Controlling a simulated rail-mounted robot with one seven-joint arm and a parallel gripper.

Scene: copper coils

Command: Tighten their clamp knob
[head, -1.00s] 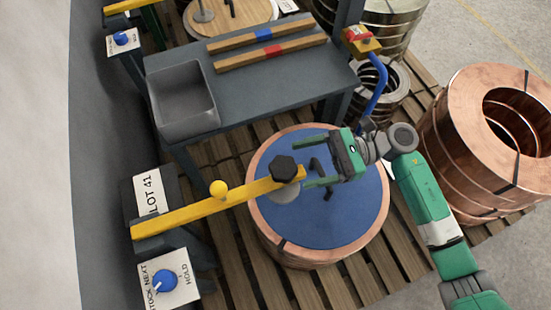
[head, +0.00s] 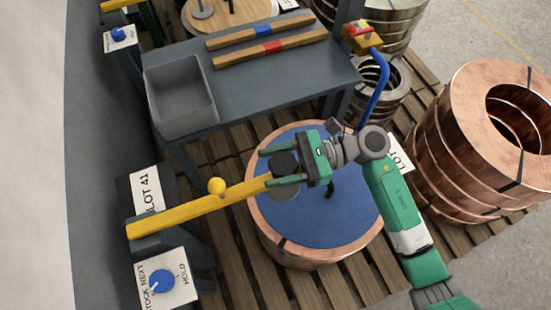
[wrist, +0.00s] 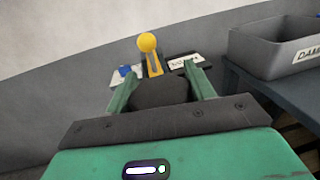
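The black clamp knob (head: 285,163) sits at the end of the yellow clamp arm (head: 185,212), above the blue-topped copper coil (head: 330,225). My gripper (head: 266,168) is around the knob, one finger on each side. The fingers look as wide apart as before, so it looks open; whether they touch the knob I cannot tell. In the wrist view the dark knob (wrist: 160,92) lies between the two green fingers, with the yellow ball (wrist: 147,43) on the arm beyond. The knob's underside and the arm's tip are partly hidden.
A grey table (head: 300,85) with a grey bin (head: 180,125) and two wooden bars stands behind. A large copper coil stack (head: 440,150) is at right. A lot sign (head: 145,195) and a blue-knobbed dial panel (head: 185,290) are at left. A blue post rises behind my arm.

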